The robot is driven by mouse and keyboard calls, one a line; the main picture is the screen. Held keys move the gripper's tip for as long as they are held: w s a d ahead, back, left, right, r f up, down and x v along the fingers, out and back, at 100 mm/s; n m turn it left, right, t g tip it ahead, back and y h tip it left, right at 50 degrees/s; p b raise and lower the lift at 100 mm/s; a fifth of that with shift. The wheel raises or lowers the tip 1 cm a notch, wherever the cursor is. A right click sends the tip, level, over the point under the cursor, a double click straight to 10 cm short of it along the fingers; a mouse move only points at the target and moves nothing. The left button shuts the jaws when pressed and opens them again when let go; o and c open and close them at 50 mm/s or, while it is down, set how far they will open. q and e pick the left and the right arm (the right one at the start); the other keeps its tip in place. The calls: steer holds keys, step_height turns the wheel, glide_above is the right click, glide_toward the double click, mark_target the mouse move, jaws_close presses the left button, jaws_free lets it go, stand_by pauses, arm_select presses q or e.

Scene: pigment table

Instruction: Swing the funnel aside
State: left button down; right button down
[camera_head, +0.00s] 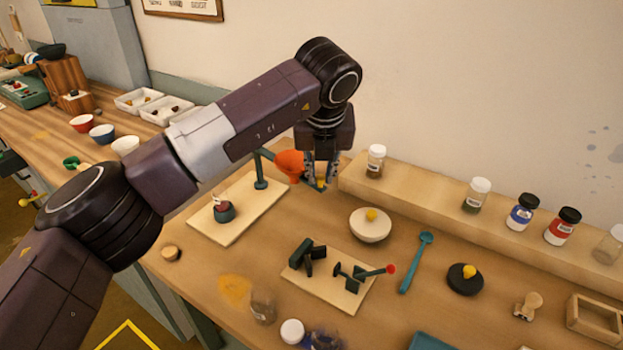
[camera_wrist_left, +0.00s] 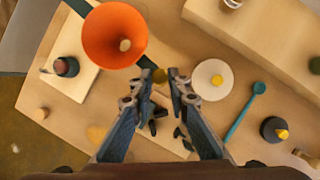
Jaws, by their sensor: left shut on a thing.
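The orange funnel (camera_head: 290,163) sits on a teal swing arm from a post (camera_head: 261,178) on a pale board (camera_head: 213,236). In the left wrist view the funnel (camera_wrist_left: 110,50) is at the upper left, its mouth facing the camera. A small teal pot (camera_head: 224,212) stands on the board, left of the funnel. My right gripper is not in view.
A white bowl (camera_head: 370,226) with a yellow lump stands just right of the gripper. A raised wooden shelf (camera_head: 420,208) with several jars runs along the wall. A board (camera_head: 345,300) with dark parts lies in front. A teal spoon (camera_head: 416,262) lies farther right.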

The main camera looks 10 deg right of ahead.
arm_select(q)
steer(key=shift+w+d+f, duration=0.1)
steer(key=shift+w+d, duration=0.1)
steer(key=shift+d, duration=0.15)
steer(key=shift+n, duration=0.3)
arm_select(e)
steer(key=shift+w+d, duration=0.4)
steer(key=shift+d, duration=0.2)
arm_select(q)
steer(key=c, duration=2)
jaws_free()
steer(key=shift+w, duration=0.1)
steer(key=shift+o, duration=0.9)
steer(key=shift+w+d, duration=0.1)
steer(key=shift+d, duration=0.05)
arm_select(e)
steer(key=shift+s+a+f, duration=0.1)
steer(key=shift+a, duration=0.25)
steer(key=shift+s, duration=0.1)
